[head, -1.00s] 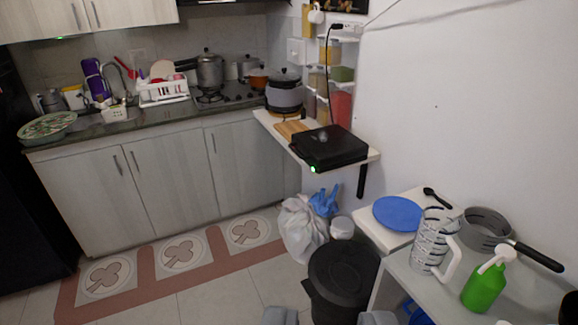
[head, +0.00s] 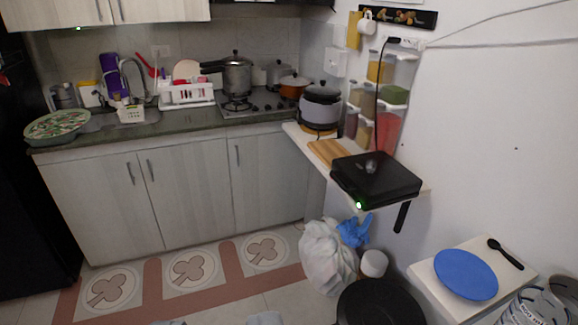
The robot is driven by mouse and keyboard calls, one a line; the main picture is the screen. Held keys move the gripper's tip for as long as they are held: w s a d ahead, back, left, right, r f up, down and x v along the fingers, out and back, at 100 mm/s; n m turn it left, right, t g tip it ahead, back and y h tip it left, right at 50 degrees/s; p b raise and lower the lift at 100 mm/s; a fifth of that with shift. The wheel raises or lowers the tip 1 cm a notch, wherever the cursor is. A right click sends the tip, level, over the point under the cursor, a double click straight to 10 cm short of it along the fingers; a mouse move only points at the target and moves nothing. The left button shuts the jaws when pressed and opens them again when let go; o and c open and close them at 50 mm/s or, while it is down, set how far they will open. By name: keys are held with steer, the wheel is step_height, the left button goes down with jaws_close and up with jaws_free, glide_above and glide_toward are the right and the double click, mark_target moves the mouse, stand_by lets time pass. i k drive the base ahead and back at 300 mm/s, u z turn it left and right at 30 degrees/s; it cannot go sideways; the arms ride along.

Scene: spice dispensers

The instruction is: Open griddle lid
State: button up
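The griddle (head: 376,180) is a flat black appliance on a narrow white wall shelf (head: 300,135), right of centre in the head view. Its lid lies flat and looks shut. A small round silver-grey thing (head: 370,167) shows on top of the lid. I cannot make out my gripper. Two small grey shapes at the bottom edge may be parts of me, but too little shows to tell. Nothing touches the griddle.
A wooden board (head: 328,151) and a grey-and-black cooker (head: 320,104) stand behind the griddle on the shelf. Below are a white bag (head: 328,257) and a black bin (head: 380,305). A blue plate (head: 466,274) lies at lower right. The tiled floor in front of the cabinets is clear.

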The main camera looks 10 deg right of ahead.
mark_target(390, 179)
steer(key=u, duration=0.15)
steer(key=i, duration=1.35)
steer(key=z, duration=0.35)
